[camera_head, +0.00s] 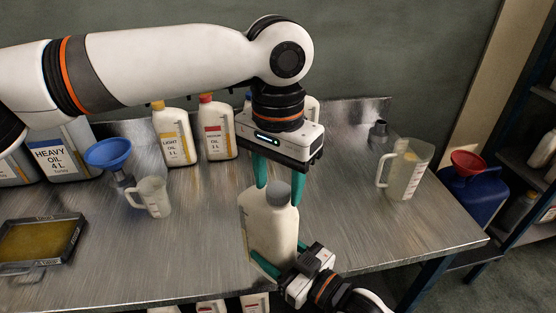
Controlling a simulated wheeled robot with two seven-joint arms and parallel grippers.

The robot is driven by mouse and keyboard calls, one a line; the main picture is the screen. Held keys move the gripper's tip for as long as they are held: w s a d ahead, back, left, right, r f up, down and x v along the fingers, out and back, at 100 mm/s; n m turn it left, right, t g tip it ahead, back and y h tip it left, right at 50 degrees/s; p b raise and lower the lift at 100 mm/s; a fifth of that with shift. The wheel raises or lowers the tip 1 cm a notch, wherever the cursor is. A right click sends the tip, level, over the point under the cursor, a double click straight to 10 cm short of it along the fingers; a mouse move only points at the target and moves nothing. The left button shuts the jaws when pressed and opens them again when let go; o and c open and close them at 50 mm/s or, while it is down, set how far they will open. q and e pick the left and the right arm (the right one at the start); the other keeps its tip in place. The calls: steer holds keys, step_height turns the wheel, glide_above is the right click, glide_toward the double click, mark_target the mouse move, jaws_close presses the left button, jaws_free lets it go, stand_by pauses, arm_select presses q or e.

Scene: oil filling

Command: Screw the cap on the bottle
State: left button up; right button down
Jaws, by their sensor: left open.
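A cream bottle (266,228) stands upright, or nearly so, near the front edge of the metal table. A grey cap (278,194) sits on its top; whether it is threaded on I cannot tell. My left gripper (279,186) points down from above, its green fingers open on either side of the cap. A gap shows between the fingers, and contact with the cap is not clear. My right gripper (276,262) comes in from the lower right with its green fingers at the bottle's lower part, seemingly closed on it. The far finger is mostly hidden.
Oil bottles (174,138) (216,130) stand at the back. A blue funnel (108,153), a small jug (153,197) and a shallow tray (40,240) are on the left. A larger jug (405,170) stands right. The table (350,225) right of the bottle is clear.

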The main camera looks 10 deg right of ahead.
arm_select(q)
steer(key=shift+f, duration=0.25)
steer(key=c, duration=1)
steer(key=m, duration=0.3)
steer(key=shift+m, duration=0.3)
steer(key=shift+c, duration=0.3)
steer(key=shift+m, duration=0.7)
steer(key=o, duration=1.1)
